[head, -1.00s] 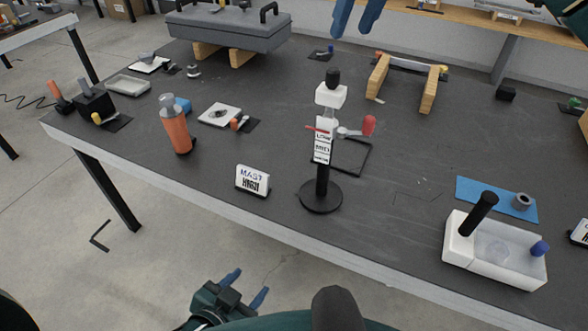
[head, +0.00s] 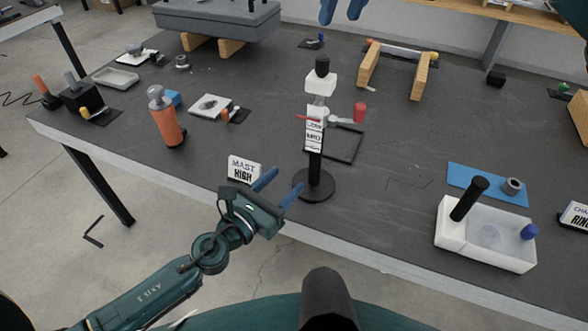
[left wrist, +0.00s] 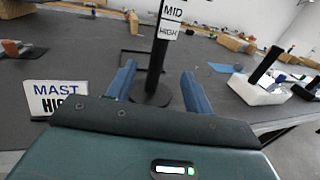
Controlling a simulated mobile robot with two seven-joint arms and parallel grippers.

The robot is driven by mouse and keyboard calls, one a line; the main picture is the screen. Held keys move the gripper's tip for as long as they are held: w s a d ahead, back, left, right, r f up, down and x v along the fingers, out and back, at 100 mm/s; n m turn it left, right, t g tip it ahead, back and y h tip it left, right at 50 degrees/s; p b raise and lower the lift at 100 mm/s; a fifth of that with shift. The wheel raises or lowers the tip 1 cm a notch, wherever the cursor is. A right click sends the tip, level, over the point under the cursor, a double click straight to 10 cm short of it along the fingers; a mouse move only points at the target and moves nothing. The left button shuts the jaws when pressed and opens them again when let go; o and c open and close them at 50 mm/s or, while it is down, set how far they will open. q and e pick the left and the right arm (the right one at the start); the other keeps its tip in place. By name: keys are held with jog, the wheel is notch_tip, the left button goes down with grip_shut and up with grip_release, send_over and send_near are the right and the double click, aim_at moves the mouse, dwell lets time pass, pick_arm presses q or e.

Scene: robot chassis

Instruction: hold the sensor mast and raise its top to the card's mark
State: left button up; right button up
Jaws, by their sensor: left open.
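The sensor mast (head: 315,165) stands upright on a round black base near the table's front edge. It has a white block head (head: 320,83) with a black cap, a red-knobbed clamp lever (head: 359,113) and a white label strip. In the left wrist view, the strip (left wrist: 170,20) reads MID above HIGH. The white card (head: 244,170) reads MAST HIGH and stands left of the base. My left gripper (head: 282,182) is open and empty, in front of the mast; its fingers point towards the pole. My right gripper (head: 340,20) is raised at the top edge, its fingers apart and empty.
An orange cylinder (head: 167,124) and a white plate with parts (head: 212,107) are left of the mast. A black frame (head: 346,145) lies close behind it. A white tray (head: 487,240) and blue mat (head: 470,182) are at the right. The table between is mostly clear.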

aim_at(312, 154)
pick_arm(q)
jog(key=x, duration=1.2)
jog(key=shift+w+d, duration=0.15)
jog(key=shift+w, duration=0.1)
jog(key=shift+c, duration=0.3)
grip_shut()
dwell(0.9)
